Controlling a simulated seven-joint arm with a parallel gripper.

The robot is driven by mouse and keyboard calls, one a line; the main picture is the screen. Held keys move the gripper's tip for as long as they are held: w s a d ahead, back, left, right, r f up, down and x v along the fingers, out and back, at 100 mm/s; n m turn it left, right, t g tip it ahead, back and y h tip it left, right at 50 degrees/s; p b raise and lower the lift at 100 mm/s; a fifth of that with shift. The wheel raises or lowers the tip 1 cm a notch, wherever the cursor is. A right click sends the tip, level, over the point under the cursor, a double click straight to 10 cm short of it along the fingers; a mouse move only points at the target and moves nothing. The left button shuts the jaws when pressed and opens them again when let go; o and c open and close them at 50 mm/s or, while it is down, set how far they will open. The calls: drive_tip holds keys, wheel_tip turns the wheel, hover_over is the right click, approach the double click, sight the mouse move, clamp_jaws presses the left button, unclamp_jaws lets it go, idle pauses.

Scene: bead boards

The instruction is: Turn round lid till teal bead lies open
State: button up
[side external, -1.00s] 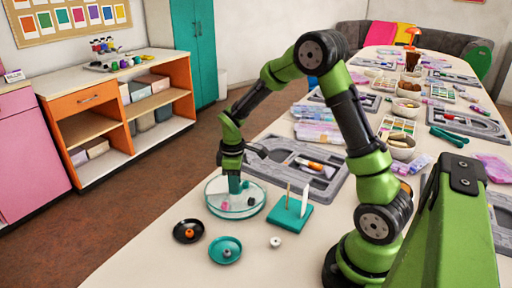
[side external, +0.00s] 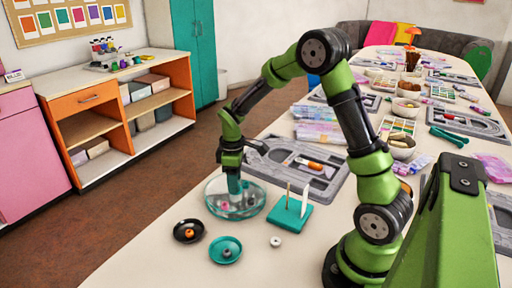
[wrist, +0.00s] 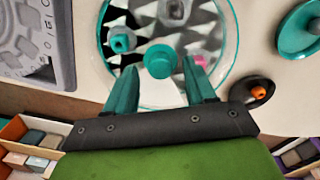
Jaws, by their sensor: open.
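The round dish (side external: 236,212) stands on the table under my gripper. Its clear lid has a teal round knob (wrist: 160,61) at the centre, with white and dark jagged patches around it. The teal bead (wrist: 120,43) shows left of the knob in the wrist view; I cannot tell whether the lid covers it. A pink bead (wrist: 199,61) shows right of the knob, and a greyish piece (wrist: 173,11) lies toward the far rim. My gripper (wrist: 161,80) points down at the lid, its two teal fingers open and apart on either side of the knob's near edge.
A black dish with an orange bead (side external: 188,231), a teal dish (side external: 225,250) and a small white piece (side external: 275,241) sit in front. A teal stand with upright sticks (side external: 290,213) is close right of the round dish. A grey bead board (side external: 318,182) lies behind.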

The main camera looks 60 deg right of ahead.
wheel_tip(320, 180, up, 16)
drive_tip(key=shift+a, duration=0.15)
idle(0.4)
drive_tip(key=s+a+r+m+t+y, duration=0.2)
drive_tip(key=s+a+m+t, duration=0.5)
drive_tip(key=s+a, duration=0.5)
drive_tip(key=s+r+m, duration=0.1)
drive_tip(key=s+m, duration=0.1)
drive_tip(key=s, duration=0.2)
drive_tip(key=shift+s+a+r, duration=0.15)
drive_tip(key=shift+s+a, duration=0.05)
drive_tip(key=shift+s, duration=0.05)
